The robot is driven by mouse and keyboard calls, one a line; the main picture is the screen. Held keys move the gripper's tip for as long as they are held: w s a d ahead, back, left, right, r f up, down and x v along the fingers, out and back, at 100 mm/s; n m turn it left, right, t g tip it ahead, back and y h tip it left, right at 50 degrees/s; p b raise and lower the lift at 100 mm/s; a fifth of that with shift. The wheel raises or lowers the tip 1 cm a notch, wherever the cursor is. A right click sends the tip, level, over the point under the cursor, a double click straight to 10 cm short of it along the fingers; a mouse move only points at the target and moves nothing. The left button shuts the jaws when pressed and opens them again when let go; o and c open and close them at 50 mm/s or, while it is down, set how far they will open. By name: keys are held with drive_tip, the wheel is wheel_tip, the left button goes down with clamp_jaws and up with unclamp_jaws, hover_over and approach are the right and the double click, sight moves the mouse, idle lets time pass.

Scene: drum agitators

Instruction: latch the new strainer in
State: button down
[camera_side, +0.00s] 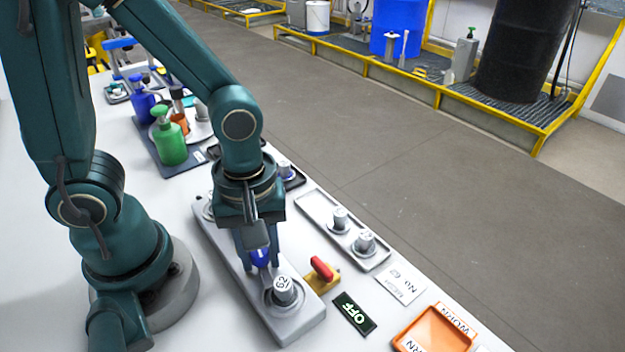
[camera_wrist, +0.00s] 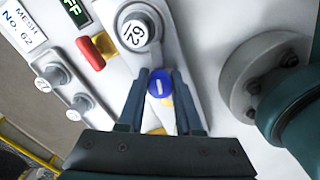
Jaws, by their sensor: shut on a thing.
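The strainer marked 62 (camera_side: 284,291) stands upright in a round seat at the near end of the long grey housing (camera_side: 300,326); it also shows at the top of the wrist view (camera_wrist: 134,33). A blue knob (camera_side: 260,257) sits on the housing just behind this strainer. My gripper (camera_side: 258,262) points down over the housing, with its fingers on either side of the blue knob, shut on it. In the wrist view the knob (camera_wrist: 160,84) shows between the fingertips, with a pale mark on its top. The fingers partly hide the knob in the side view.
A red-handled switch (camera_side: 322,268) and an OFF sign (camera_side: 354,314) lie right of the housing. A grey tray (camera_side: 312,204) holds two strainers, near a mesh No. 62 card (camera_side: 402,283). An orange WORN tray (camera_side: 408,340) is at front right. Bottles (camera_side: 170,145) stand behind.

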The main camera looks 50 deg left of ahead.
sight(262, 250)
drive_tip(key=shift+w+d+r, duration=0.1)
drive_tip(key=shift+w+d, duration=0.05)
drive_tip(key=shift+w, duration=0.15)
drive_tip(key=c, duration=0.7)
unclamp_jaws()
drive_tip(key=shift+s, duration=0.1)
drive_tip(key=shift+s+r, duration=0.1)
drive_tip(key=shift+r, duration=2.85)
drive_tip(key=shift+r, duration=0.45)
wheel_tip(262, 250, up, 2)
drive_tip(key=shift+s+r, duration=0.1)
drive_tip(key=shift+r, duration=0.15)
drive_tip(key=shift+f, duration=1.35)
